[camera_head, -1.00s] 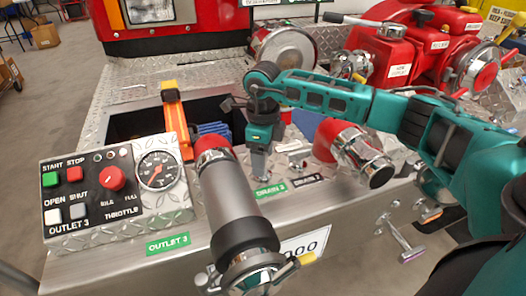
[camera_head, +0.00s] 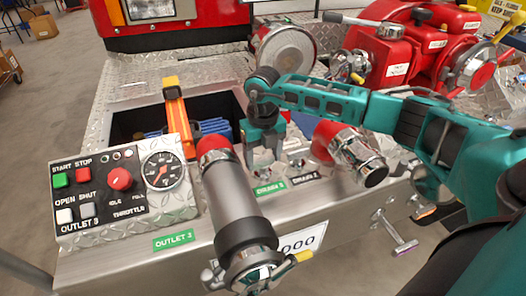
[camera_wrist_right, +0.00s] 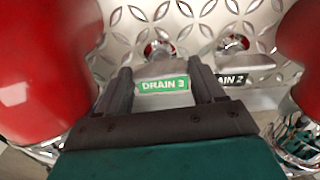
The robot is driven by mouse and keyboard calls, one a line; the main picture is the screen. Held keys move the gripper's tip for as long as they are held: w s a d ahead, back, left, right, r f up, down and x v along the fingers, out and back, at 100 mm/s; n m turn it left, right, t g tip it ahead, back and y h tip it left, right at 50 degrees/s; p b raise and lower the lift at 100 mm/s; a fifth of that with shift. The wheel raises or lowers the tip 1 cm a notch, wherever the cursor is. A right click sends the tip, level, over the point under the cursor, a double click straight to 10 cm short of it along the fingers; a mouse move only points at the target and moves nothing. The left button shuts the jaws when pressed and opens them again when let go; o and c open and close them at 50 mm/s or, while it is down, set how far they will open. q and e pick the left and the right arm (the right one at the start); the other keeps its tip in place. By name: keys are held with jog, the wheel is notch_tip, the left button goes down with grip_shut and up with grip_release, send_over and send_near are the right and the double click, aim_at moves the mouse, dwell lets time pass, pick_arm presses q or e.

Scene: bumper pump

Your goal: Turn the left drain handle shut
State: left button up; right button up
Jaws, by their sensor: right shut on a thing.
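My right gripper (camera_head: 263,155) points down at the slanted tread-plate panel, above the green DRAIN 3 label (camera_head: 270,187). In the right wrist view, its two dark fingers (camera_wrist_right: 162,85) stand on either side of the left drain handle (camera_wrist_right: 160,70), a flat grey metal lever with a round chrome pivot behind it. The gripper is shut on this handle, though finger contact is hard to see. The DRAIN 3 label shows between the fingers. The right drain handle (camera_wrist_right: 240,60), by the black DRAIN 2 label, is just to the right, clear of the fingers. My left gripper is not in view.
A red-and-grey outlet pipe (camera_head: 235,205) stands close on the left. A red-and-chrome outlet (camera_head: 350,155) is close on the right. A control box (camera_head: 125,190) with buttons and gauge sits farther left. An open bin (camera_head: 140,120) lies behind.

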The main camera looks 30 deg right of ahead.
aim_at(263, 159)
jog(key=shift+r+m, duration=0.1)
jog(key=shift+m, duration=0.6)
jog(key=o, duration=1)
jog(key=shift+o, duration=0.2)
notch_tip(263, 159, up, 13)
jog(key=p, duration=0.1)
